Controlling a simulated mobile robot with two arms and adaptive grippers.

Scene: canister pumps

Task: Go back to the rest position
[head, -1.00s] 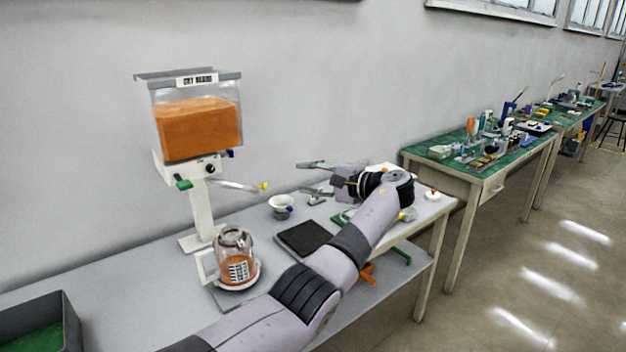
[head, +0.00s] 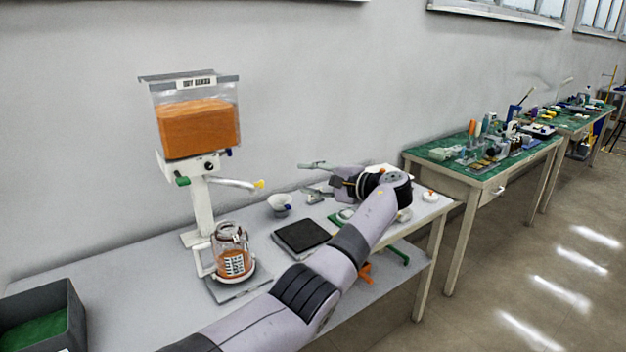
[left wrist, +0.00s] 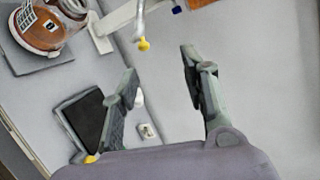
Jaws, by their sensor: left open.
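My left gripper (head: 308,181) is open and empty above the far end of the grey table (head: 120,285). It also shows in the left wrist view (left wrist: 158,62), with bare table and wall between its spread fingers. A canister pump (head: 198,130) with orange contents stands at the back of the table; its spout has a yellow tip, also in the left wrist view (left wrist: 143,44). A glass jar (head: 232,252) with orange contents stands on a flat grey plate (head: 240,288), clear of the gripper. My right gripper is not in view.
A black pad (head: 301,237) and a small white cup (head: 280,204) lie near my left arm. A dark bin (head: 75,310) with a green inside is at the lower left. Green-topped tables (head: 440,152) with clutter stand to the right. The floor at right is clear.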

